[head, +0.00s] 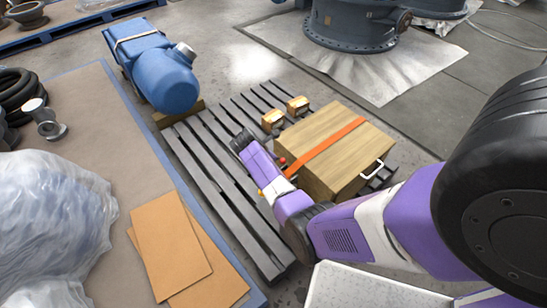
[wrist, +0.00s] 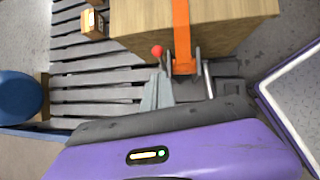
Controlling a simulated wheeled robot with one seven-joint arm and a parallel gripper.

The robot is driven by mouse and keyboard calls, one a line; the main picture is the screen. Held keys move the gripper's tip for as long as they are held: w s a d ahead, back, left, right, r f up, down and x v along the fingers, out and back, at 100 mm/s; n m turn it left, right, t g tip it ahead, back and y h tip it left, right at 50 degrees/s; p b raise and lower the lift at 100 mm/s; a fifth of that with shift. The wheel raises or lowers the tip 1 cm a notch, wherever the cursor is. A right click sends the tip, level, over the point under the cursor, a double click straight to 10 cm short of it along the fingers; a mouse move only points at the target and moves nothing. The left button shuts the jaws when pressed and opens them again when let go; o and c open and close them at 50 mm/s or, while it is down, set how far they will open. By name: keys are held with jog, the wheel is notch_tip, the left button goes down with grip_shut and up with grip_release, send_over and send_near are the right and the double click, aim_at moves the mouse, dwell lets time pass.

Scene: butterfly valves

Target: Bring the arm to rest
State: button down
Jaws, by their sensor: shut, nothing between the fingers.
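My gripper (wrist: 157,78) shows in the wrist view as narrow grey fingers, shut and empty, above the dark hand part. A red ball (wrist: 157,50) shows just beyond the fingertips, beside the orange strap (wrist: 181,35); I cannot tell how far apart they are. In the head view my purple and white arm comes in from the right, bends low in the middle and folds back up over the pallet beside the crate. The fingers cannot be made out there. The red ball (head: 282,161) shows near the crate's left side.
A strapped wooden crate (head: 342,150) stands on the grey slatted pallet (head: 205,170), with two small boxes (head: 298,104) behind it. A blue motor-like unit (head: 160,75) is at the far left end. Cardboard sheets (head: 170,240) and plastic wrap (head: 50,215) lie left.

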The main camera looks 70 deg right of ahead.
jog(key=shift+v, duration=0.75)
